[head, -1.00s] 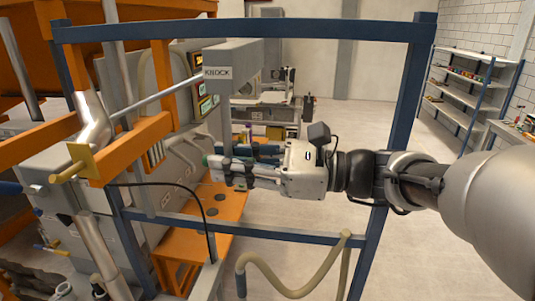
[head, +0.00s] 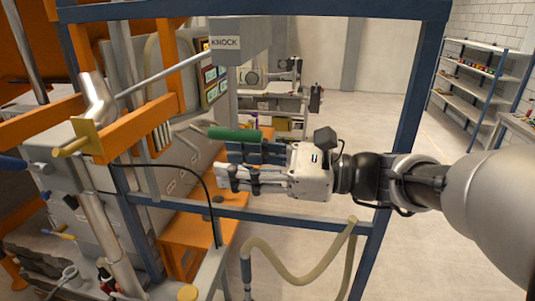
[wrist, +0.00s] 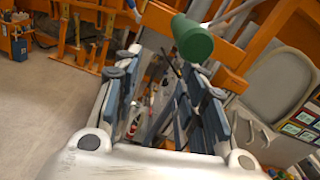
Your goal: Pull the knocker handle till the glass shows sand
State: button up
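The knocker handle is a green cylinder (head: 235,134) under the grey box marked KNOCK (head: 239,42). In the wrist view the green handle (wrist: 193,42) is beyond the fingertips, toward the right finger. My gripper (head: 232,168) is just below the handle in the head view, with its fingers pointing left. In the wrist view the fingers of my gripper (wrist: 162,68) stand apart with nothing held between them. Whether a finger touches the handle cannot be told. I cannot make out the glass or any sand in it.
A blue frame's lower bar (head: 290,217) runs below my arm, and its right post (head: 400,120) stands behind the arm. An orange bench (head: 188,245) is below left. A beige hose (head: 300,290) hangs at the bottom.

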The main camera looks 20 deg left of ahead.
jog(key=shift+r, duration=0.1)
jog(key=w+d, duration=0.1)
jog(key=d, duration=1.1)
jog(key=shift+w, duration=0.1)
jog(key=s+d+f+n+h+b, duration=0.1)
jog(key=s+f+n+h+b, duration=0.2)
jog(key=f, duration=0.5)
jog(key=s+d+f+n+t+h+b, duration=0.1)
jog(key=s+f+h+b, duration=0.2)
jog(key=s+f+b, duration=0.3)
jog(key=s+d+f+n+h+b, duration=0.1)
jog(key=s+f+n+h+b, duration=0.15)
jog(key=f, duration=0.65)
jog(key=s+d+f+n+t+h+b, duration=0.2)
jog(key=d+f+n+h+b, duration=0.2)
jog(key=d+f, duration=0.4)
jog(key=s+d+f+n+t+h+b, duration=0.3)
jog(key=d+f+b, duration=0.4)
jog(key=f, duration=0.4)
jog(key=shift+d+n+t+h, duration=0.3)
jog(key=shift+d+n+h, duration=0.35)
jog(key=shift+h, duration=0.6)
